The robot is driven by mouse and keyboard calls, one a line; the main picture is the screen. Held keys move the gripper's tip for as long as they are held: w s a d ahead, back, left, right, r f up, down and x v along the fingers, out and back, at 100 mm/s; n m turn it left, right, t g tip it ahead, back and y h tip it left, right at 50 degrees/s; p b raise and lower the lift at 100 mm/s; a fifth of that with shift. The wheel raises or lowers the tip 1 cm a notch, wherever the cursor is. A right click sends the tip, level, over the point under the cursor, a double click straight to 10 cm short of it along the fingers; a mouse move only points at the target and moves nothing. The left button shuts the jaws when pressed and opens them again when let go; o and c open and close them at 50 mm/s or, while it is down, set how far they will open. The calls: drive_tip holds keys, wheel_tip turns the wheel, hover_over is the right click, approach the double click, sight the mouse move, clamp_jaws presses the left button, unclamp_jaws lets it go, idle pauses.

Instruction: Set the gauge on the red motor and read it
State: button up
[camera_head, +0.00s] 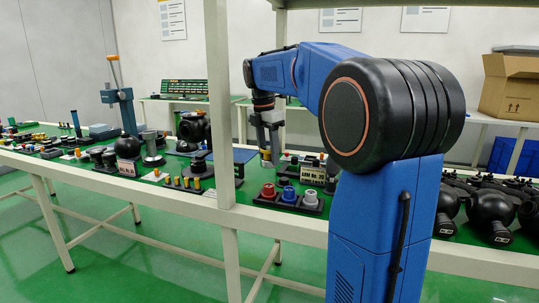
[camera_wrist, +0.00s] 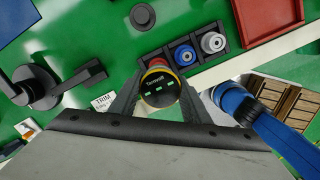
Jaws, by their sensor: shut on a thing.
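My gripper (camera_wrist: 160,84) is shut on a round dark gauge (camera_wrist: 158,97) with a yellow rim, a line of small lettering and green marks on its face. The red motor (camera_wrist: 156,63) shows just beyond the gauge, partly hidden by it. I cannot tell whether they touch. The blue motor (camera_wrist: 185,55) and the grey motor (camera_wrist: 212,42) stand beside it in a dark holder. In the head view the red motor (camera_head: 269,190), blue motor (camera_head: 289,193) and grey motor (camera_head: 310,198) stand near the table's front edge, with my gripper (camera_head: 267,148) above and behind them.
A labelled sign (camera_head: 313,173) stands behind the motors. A white post (camera_head: 219,105) rises at the table's front. Black round parts (camera_head: 490,208) crowd the right side, and small items fill the left. A dark lever-like fixture (camera_wrist: 38,85) and a red tray (camera_wrist: 268,16) lie near the gripper.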

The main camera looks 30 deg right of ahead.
drive_tip(key=shift+f, duration=0.1)
hover_over(270, 186)
drive_tip(key=shift+a+f, duration=0.2)
drive_tip(key=shift+f, duration=2.6)
drive_tip(key=shift+f, duration=1.25)
drive_tip(key=o, duration=1.2)
drive_tip(key=shift+c, duration=0.2)
drive_tip(key=r, duration=0.5)
drive_tip(key=a+r, duration=0.1)
drive_tip(key=r, duration=0.5)
drive_tip(key=a+r, duration=0.1)
drive_tip(key=r, duration=0.5)
drive_tip(key=shift+r, duration=0.15)
